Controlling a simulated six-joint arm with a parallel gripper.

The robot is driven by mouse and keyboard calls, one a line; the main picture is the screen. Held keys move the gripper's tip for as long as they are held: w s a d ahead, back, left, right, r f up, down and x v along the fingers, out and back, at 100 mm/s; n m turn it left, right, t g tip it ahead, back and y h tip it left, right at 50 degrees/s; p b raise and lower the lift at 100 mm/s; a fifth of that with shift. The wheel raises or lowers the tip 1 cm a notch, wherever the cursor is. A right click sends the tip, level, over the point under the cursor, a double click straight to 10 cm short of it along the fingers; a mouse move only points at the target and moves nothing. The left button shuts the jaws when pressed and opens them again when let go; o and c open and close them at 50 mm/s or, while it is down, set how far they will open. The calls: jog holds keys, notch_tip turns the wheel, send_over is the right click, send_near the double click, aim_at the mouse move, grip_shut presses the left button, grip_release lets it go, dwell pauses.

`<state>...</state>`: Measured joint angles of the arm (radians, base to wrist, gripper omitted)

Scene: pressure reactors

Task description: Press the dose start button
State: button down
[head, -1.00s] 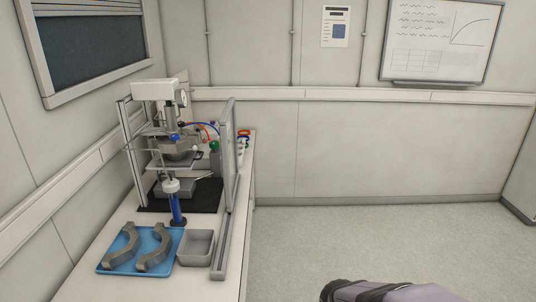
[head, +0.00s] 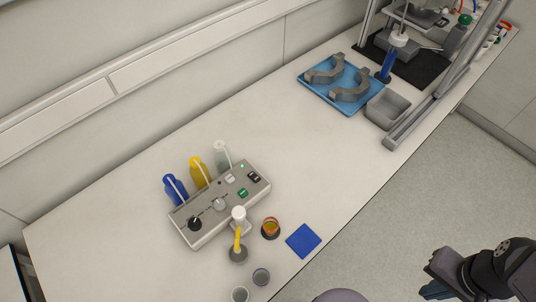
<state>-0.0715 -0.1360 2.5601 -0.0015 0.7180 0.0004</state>
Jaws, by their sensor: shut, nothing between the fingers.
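The grey dosing box (head: 207,219) lies on the white bench in the head view, with knobs and several small controls on its sloped top. A green button (head: 243,193) sits on its right part and looks like the dose start button; its label is too small to read. A dark rocker switch (head: 254,177), a white button (head: 230,178) and a small green light (head: 242,166) are near it. My gripper (head: 430,289) is at the lower right, over the floor beyond the bench edge, well apart from the box. It is shut and empty.
Blue (head: 175,189), yellow (head: 200,172) and pale (head: 221,156) bottles stand behind the box. A white-capped fitting (head: 239,213), an amber cup (head: 270,228), small cups (head: 261,277) and a blue pad (head: 303,240) lie in front. A blue tray (head: 312,88) and reactor frame stand farther right.

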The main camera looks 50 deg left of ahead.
jog(key=s+a+f+n+b, duration=0.2)
jog(key=s+a+n, duration=0.2)
jog(key=a, duration=0.6)
jog(key=s+a+f+n+b, duration=0.1)
jog(key=s+a+f+n, duration=0.3)
jog(key=a, duration=0.7)
jog(key=s+a+f+n+b, duration=0.1)
jog(key=s+a+n+b, duration=0.3)
jog(key=a, duration=0.6)
jog(key=a+r+n+y+p, duration=0.1)
jog(key=a+r, duration=0.3)
jog(key=a, duration=0.4)
jog(key=w+a+r+n+y+p, duration=0.1)
jog(key=a+r+n, duration=0.3)
jog(key=a, duration=0.4)
jog(key=shift+w+r+y, duration=0.25)
jog(key=shift+r+y, duration=0.4)
jog(key=shift+y, duration=0.05)
jog(key=shift+f, duration=0.1)
jog(key=p, duration=0.5)
send_over(243, 191)
jog(key=d, duration=0.1)
notch_tip(243, 191, down, 12)
jog(key=shift+d+r, duration=0.1)
jog(key=shift+r, duration=0.05)
jog(key=shift+f, duration=0.85)
